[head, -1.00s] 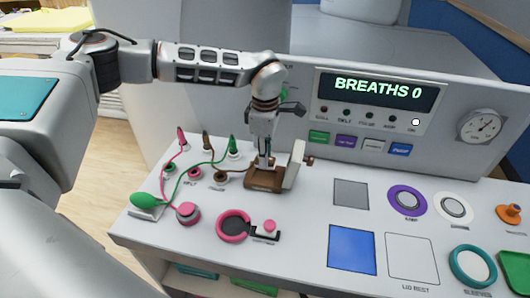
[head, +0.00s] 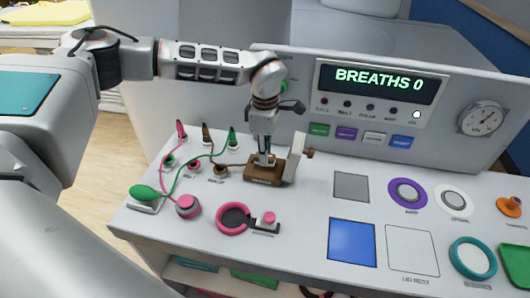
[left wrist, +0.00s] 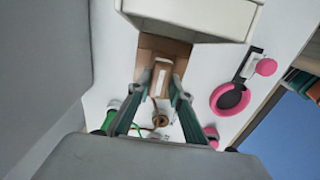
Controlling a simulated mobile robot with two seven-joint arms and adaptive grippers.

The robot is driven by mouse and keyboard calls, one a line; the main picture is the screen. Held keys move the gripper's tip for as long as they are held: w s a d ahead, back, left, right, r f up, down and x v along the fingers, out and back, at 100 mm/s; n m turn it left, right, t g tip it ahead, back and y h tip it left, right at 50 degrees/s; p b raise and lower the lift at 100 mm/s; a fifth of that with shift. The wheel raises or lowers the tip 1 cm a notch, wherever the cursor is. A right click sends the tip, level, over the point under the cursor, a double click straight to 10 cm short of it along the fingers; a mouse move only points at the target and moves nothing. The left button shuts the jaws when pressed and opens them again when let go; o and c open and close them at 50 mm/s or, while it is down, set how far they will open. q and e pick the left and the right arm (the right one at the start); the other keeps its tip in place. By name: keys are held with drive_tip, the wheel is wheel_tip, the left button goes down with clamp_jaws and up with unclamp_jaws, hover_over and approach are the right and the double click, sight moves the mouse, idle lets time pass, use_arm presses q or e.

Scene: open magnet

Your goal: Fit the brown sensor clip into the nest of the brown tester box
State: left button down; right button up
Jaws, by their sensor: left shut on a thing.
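The brown tester box (head: 264,180) sits on the console's white top, with a white upright block (head: 296,160) on its right side. My left gripper (head: 264,163) points down at the top of the box. In the left wrist view its fingers (left wrist: 160,88) are shut on a small brown piece with a pale slot, seemingly the brown sensor clip (left wrist: 154,80). The clip is against or just over the brown box (left wrist: 160,46); whether it is seated in the nest I cannot tell. A brown cord runs from it toward a brown ring (left wrist: 161,120). My right gripper is not in view.
Pink, brown and green plugs (head: 206,135) with cords stand left of the box. A green bulb (head: 145,192) and a pink ring (head: 233,218) lie toward the front. The panel with its display (head: 378,82) rises behind. A grey square (head: 351,187) lies flat at right.

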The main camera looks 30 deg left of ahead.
use_arm(q)
drive_tip(key=shift+f+b, duration=0.4)
drive_tip(key=shift+f, duration=0.9)
drive_tip(key=c, duration=1.7)
unclamp_jaws()
wheel_tip(320, 180, up, 12)
drive_tip(key=shift+r, duration=0.1)
